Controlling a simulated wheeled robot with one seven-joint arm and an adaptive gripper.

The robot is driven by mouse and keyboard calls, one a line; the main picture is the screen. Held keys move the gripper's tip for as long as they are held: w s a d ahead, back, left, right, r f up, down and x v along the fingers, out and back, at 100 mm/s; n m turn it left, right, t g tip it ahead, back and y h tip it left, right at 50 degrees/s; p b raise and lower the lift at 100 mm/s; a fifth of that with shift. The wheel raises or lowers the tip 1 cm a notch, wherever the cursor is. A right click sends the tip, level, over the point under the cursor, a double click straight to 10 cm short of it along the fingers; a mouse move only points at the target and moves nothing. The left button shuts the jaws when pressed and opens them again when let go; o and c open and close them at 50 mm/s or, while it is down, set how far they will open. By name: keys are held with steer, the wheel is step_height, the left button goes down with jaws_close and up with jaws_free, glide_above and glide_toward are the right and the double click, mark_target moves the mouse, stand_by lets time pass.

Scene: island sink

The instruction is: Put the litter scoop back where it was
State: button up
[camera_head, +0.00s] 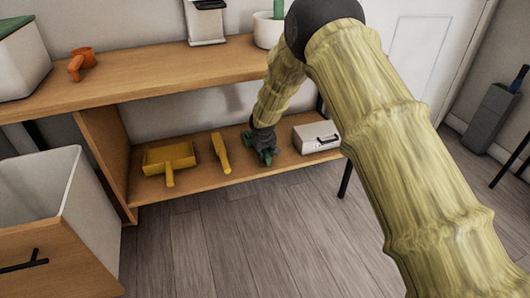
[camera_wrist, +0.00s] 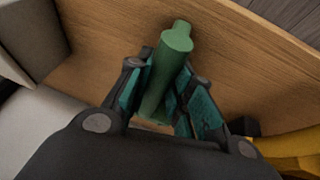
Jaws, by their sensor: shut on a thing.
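My gripper (camera_head: 263,146) is low over the lower wooden shelf, between a yellow brush and a white box. In the wrist view my gripper (camera_wrist: 160,105) has its teal-padded fingers on both sides of a green rounded handle (camera_wrist: 168,75) and is shut on it. This green thing may be the litter scoop; its far part is hidden by the fingers and palm. The handle's end points toward the shelf's edge. Whether it touches the shelf I cannot tell.
On the lower shelf (camera_head: 210,188) are a yellow dustpan (camera_head: 169,157), the yellow brush (camera_head: 221,153) and the white box (camera_head: 315,137). An orange item (camera_head: 80,63) sits on the upper board (camera_head: 150,78). An open bin (camera_head: 95,215) stands at left. The shelf front is clear.

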steer(key=o, duration=1)
steer(key=shift+f, duration=0.1)
steer(key=shift+c, duration=0.2)
steer(key=shift+r, duration=0.3)
steer(key=p+v, duration=0.4)
steer(key=v, duration=0.7)
steer(key=shift+s+r, duration=0.2)
steer(key=shift+r, duration=0.1)
